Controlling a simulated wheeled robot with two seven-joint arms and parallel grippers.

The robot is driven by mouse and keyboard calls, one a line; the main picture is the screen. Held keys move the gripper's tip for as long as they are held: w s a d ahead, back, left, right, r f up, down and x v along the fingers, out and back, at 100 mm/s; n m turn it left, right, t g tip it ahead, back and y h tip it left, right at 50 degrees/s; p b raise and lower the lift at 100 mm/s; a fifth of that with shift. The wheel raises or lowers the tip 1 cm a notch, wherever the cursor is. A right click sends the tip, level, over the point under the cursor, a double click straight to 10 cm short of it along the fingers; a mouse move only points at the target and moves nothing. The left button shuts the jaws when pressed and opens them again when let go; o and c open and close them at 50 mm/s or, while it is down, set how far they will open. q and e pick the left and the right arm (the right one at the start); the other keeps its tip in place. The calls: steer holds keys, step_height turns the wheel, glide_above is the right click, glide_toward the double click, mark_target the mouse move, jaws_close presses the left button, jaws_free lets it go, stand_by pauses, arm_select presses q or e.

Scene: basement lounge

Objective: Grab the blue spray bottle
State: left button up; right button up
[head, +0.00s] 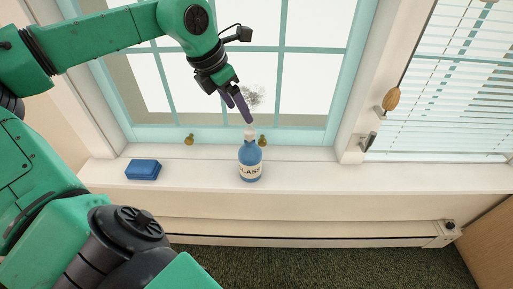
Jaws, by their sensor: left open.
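The blue spray bottle (250,162) stands upright on the white window sill, with a pale label and a whitish top. My left gripper (239,108) is above the bottle and slightly to its left in the head view, its dark fingers pointing down toward the bottle's top. It is open and holds nothing. One fingertip appears close to the bottle's top, but I cannot tell whether they touch. My right gripper is not in view.
A blue box-like object (143,169) lies on the sill (200,178) left of the bottle. The window frame (305,135) with brass latches is right behind. Blinds (445,95) hang at the right. The sill right of the bottle is clear.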

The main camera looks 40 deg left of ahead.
mark_target(252, 139)
arm_select(q)
steer(key=x, duration=0.8)
steer(key=shift+s+f, duration=0.1)
steer(key=x, duration=0.5)
steer(key=shift+w+a+f, duration=0.2)
steer(key=shift+a+f, duration=0.1)
steer(key=shift+f, duration=0.05)
steer(key=shift+s+r, duration=0.1)
steer(key=shift+c, duration=0.3)
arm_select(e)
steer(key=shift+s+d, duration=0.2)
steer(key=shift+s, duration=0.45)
arm_select(q)
jaws_close()
steer(key=shift+s, duration=0.15)
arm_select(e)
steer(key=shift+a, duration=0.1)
